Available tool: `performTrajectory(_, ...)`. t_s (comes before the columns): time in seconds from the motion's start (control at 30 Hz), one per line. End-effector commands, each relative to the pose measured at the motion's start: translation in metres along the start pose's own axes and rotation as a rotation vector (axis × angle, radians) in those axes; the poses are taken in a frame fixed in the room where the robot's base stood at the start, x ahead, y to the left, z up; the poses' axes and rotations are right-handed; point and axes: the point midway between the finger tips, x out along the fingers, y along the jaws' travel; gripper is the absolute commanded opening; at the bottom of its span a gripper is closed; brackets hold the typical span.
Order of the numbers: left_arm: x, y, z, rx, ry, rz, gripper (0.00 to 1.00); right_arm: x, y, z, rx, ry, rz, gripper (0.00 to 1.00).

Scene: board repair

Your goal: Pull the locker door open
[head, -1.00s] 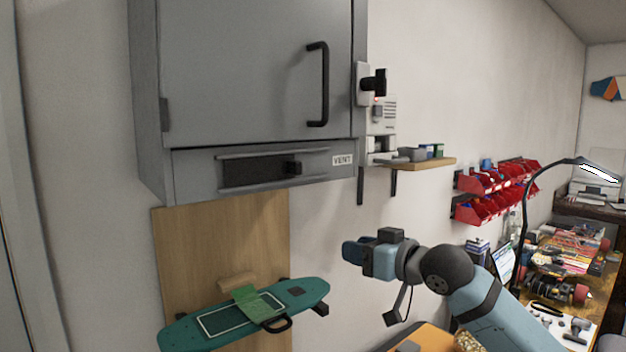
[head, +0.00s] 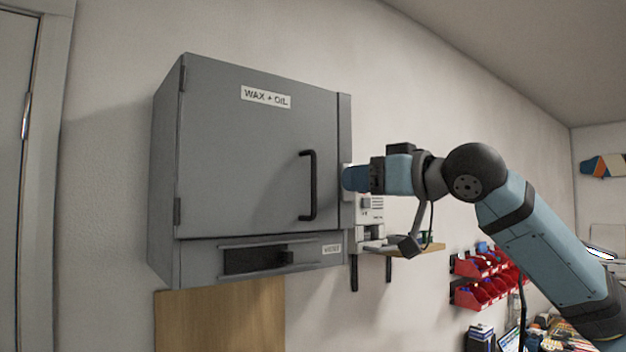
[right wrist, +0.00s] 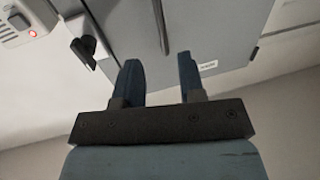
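The grey locker is mounted on the wall, and its door (head: 245,160), labelled "WAX + OIL", is closed. A black vertical handle (head: 313,185) is on the door's right side; part of it also shows in the right wrist view (right wrist: 161,25). My right gripper (head: 350,179) is just right of the handle in the head view, apart from it. In the right wrist view its two blue fingers (right wrist: 158,75) are spread with nothing between them, pointing toward the locker front. My left gripper is in neither view.
Red bins (head: 487,291) hang lower right.

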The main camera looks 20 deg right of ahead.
Motion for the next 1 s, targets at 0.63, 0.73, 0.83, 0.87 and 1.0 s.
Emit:
performTrajectory(0.63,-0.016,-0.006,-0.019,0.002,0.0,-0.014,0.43,0.101,0.0,-0.001,-0.001,0.0,0.0,0.36)
performTrajectory(0.73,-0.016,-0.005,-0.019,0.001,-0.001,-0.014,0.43,0.103,0.0,0.0,-0.001,0.001,0.0,0.36)
performTrajectory(0.83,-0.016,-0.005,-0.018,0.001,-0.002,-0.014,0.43,0.103,0.0,0.0,-0.001,0.001,-0.001,0.36)
performTrajectory(0.87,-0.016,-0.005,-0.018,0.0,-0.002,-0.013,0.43,0.103,0.0,0.0,-0.001,0.001,-0.001,0.36)
performTrajectory(1.0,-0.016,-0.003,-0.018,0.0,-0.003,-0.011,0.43,0.102,0.0,0.0,-0.001,0.001,-0.001,0.18)
